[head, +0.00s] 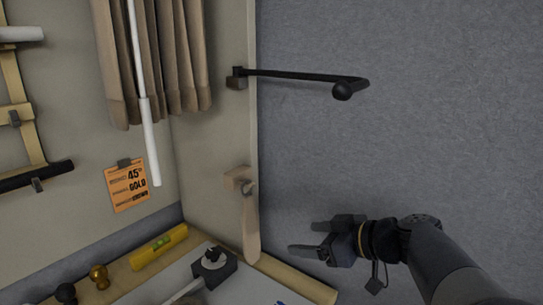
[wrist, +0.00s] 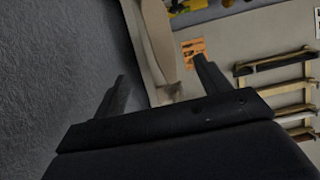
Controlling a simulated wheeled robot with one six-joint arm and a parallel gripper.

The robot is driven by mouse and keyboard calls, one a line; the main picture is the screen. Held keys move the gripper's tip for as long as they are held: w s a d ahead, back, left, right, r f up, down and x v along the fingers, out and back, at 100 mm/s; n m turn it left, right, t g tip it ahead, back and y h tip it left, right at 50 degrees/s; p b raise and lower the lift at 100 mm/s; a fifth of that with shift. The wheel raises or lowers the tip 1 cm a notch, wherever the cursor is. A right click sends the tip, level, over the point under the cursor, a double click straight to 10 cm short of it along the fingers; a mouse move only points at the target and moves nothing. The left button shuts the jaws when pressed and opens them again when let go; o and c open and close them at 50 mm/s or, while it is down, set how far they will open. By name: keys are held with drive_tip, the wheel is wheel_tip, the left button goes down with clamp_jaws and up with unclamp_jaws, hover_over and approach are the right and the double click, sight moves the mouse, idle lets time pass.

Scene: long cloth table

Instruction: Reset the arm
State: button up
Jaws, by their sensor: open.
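My gripper (head: 308,238) is at the lower right of the head view, at the end of my dark arm, pointing left. Its two fingers are spread apart with nothing between them. In the wrist view my gripper (wrist: 160,82) also shows open and empty. In the head view its fingertips are a little to the right of a wooden hanging piece (head: 250,225) on the end of the panel. They appear apart from it, though the depth is hard to tell.
A black rod (head: 300,75) with a round end juts from the panel above my gripper. A yellow level (head: 160,246), brass knob (head: 99,276) and black block device (head: 213,263) sit on the table at lower left. An orange sign (head: 128,186) and brown curtain (head: 180,60) hang left. Grey floor at right is clear.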

drive_tip(key=p+x, duration=0.2)
drive_tip(key=x, duration=0.8)
drive_tip(key=shift+a+p, duration=0.2)
drive_tip(key=shift+p, duration=0.15)
drive_tip(key=shift+w+f+b, duration=0.1)
drive_tip(key=shift+f+b, duration=0.15)
drive_tip(key=shift+b, duration=0.45)
drive_tip(key=f+v, duration=0.1)
drive_tip(key=v, duration=0.9)
drive_tip(key=shift+d+f, duration=0.25)
idle(0.8)
